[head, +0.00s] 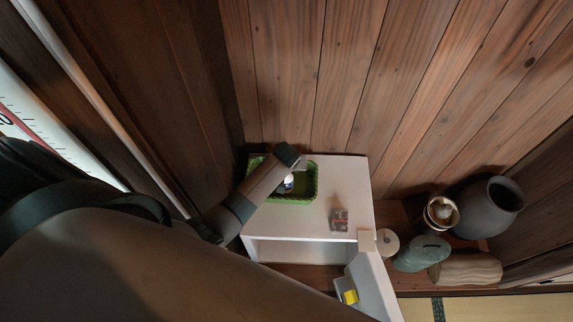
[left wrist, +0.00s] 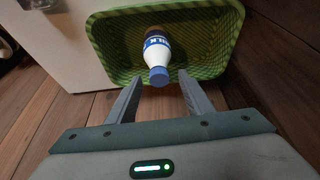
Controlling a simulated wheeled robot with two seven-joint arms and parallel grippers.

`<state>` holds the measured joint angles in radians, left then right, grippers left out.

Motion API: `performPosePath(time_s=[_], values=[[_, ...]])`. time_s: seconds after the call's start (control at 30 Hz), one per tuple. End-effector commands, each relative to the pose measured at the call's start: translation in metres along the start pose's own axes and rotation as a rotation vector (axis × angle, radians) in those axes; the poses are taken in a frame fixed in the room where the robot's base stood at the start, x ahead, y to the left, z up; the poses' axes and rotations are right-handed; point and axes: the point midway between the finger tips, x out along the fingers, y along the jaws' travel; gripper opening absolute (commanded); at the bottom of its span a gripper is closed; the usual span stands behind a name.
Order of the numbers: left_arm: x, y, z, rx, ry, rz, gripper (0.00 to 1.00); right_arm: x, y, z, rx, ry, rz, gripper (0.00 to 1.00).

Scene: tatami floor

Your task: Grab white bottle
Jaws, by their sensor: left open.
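The white bottle (left wrist: 157,57) has a blue cap and a blue label and lies in a green woven basket (left wrist: 105,42). In the left wrist view its cap points toward my left gripper (left wrist: 158,98), which is open with its two fingers apart just short of the bottle. In the head view the basket (head: 310,185) sits on a white cabinet, and my left gripper (head: 290,160) is over it. Only a small part of the bottle (head: 289,179) shows there, as the gripper covers the rest. My right gripper is not in view.
The white cabinet (head: 345,180) stands against a wooden wall, with a small patterned box (head: 339,219) on top. Its door (head: 372,285) hangs open at the front. A dark round pot (head: 490,207), a gold-rimmed vessel (head: 441,211) and a green stone-like object (head: 422,254) stand to the right.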

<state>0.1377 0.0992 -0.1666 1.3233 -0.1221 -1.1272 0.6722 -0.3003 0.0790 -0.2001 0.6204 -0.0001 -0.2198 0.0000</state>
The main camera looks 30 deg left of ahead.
Motion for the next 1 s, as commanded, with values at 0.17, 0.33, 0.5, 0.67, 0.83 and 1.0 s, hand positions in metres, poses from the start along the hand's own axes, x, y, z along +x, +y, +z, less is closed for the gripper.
performPosePath(time_s=[0.17, 0.33, 0.5, 0.67, 0.83, 1.0], values=[[0.017, 0.001, 0.001, 0.002, -0.001, -0.001, 0.47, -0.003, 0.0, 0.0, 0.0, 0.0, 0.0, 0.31], [0.025, 0.001, 0.001, 0.001, -0.001, 0.0, 0.47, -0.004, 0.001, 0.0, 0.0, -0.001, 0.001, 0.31], [0.026, 0.001, 0.001, 0.001, 0.0, 0.001, 0.47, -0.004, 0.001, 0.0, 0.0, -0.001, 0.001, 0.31], [0.026, 0.001, 0.001, 0.001, 0.0, 0.001, 0.47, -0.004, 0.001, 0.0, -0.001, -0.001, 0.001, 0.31], [0.026, 0.001, 0.001, 0.001, 0.0, 0.001, 0.47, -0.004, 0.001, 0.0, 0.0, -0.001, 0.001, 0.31], [0.026, 0.001, 0.001, 0.001, 0.0, 0.001, 0.11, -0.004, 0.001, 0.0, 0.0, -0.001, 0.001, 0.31]])
